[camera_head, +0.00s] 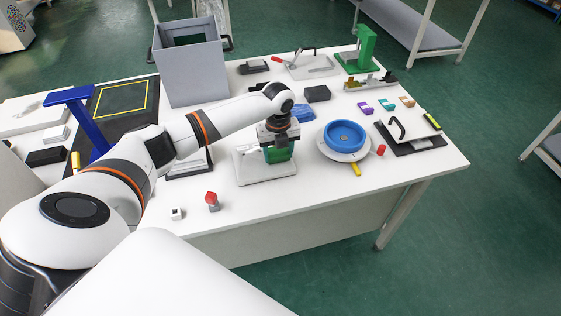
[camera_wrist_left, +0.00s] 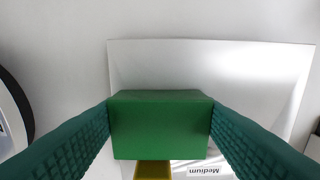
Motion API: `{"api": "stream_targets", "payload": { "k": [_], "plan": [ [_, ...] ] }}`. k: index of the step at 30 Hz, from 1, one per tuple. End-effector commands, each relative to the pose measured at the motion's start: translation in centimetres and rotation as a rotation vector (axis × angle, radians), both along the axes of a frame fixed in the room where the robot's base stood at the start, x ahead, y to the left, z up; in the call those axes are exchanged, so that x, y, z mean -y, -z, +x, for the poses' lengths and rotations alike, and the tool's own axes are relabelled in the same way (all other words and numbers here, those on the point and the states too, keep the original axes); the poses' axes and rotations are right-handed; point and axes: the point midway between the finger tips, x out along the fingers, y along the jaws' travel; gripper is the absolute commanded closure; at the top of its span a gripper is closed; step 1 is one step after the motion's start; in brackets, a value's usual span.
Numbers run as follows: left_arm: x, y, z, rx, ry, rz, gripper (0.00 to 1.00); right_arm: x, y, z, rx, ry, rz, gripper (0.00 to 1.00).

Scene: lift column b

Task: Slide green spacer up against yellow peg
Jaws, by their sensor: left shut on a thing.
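The green spacer (camera_wrist_left: 160,125) is a block between the two teal ridged fingers of my left gripper (camera_wrist_left: 160,130), which are closed on its sides. In the head view, my left gripper (camera_head: 279,143) points down over a white plate (camera_head: 250,173), and part of the green spacer (camera_head: 279,156) shows below it. A yellow piece, likely the yellow peg (camera_wrist_left: 153,171), shows at the bottom edge of the left wrist view, partly hidden by the spacer. I cannot tell whether they touch. In the head view the peg is hidden. My right gripper is not in view.
A blue bowl on a round white base (camera_head: 345,155) stands right of the plate. A small red-topped piece (camera_head: 212,201) and a white cube (camera_head: 177,214) lie in front. A grey bin (camera_head: 190,75) stands behind my left arm. The front right table corner is clear.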

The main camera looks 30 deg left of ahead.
Motion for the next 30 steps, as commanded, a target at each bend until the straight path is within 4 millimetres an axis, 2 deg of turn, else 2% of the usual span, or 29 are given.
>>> {"api": "stream_targets", "payload": {
  "k": [6,7,11,12,20,23,26,30],
  "plan": [
    [-0.3,0.1,0.3,0.0,-0.001,0.0,0.72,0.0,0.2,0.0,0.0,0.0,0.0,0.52],
    [-0.4,0.0,0.3,-0.001,-0.001,0.001,0.41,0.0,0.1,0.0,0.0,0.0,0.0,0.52],
    [-0.3,0.0,0.3,-0.001,0.0,0.001,0.2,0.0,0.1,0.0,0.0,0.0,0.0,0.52],
    [-0.3,0.0,0.3,0.0,0.0,0.0,0.17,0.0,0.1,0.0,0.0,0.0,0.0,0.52],
    [-0.3,-0.1,0.3,0.0,0.0,0.0,0.17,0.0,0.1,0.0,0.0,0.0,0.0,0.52],
    [-0.3,-0.7,0.3,0.001,0.0,-0.001,0.17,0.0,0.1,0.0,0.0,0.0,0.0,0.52],
    [-0.3,-2.2,0.4,0.003,0.0,-0.001,0.17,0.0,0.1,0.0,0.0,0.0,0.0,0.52],
    [-0.4,-5.2,0.4,0.004,0.0,0.0,0.17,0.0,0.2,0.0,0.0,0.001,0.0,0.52]
  ]
}}
